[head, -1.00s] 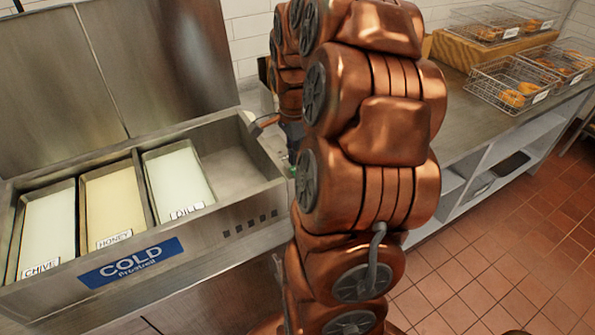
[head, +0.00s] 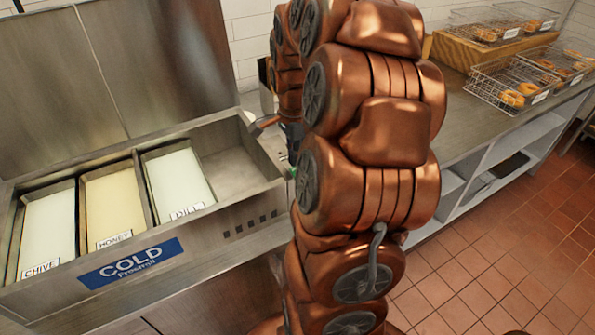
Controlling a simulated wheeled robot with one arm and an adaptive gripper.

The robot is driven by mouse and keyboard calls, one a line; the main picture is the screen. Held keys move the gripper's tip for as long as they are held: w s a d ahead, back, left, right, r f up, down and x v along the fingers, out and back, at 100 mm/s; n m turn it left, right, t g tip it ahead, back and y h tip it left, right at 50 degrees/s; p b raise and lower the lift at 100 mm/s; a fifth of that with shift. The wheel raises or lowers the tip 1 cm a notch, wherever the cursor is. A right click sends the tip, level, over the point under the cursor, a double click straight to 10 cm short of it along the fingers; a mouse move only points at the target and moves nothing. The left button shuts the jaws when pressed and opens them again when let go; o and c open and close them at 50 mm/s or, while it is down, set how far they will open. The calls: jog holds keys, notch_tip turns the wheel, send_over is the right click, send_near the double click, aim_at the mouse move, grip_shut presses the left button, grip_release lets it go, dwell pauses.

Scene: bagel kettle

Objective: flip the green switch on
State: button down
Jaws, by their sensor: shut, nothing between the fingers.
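A small bit of green (head: 293,158) shows at the left edge of my copper arm, by the right end of the steel cold unit. It may be part of the green switch, but most of it is hidden and I cannot tell its position. My gripper (head: 292,136) shows only as a dark shape just above the green bit, below the far copper links of my arm. It is shut and empty. My arm hides its fingertips, so I cannot tell if they touch the green bit.
The steel cold unit (head: 240,222) on the left holds chive, honey and dill tubs under a raised lid (head: 165,50). A counter (head: 462,118) on the right carries wire baskets (head: 507,82) of bagels. My arm fills the middle; tiled floor (head: 480,260) is open at lower right.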

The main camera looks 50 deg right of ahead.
aim_at(294, 169)
jog(key=shift+f+b, duration=0.85)
jog(key=shift+f, duration=0.3)
dwell(0.9)
jog(key=shift+r, duration=3.55)
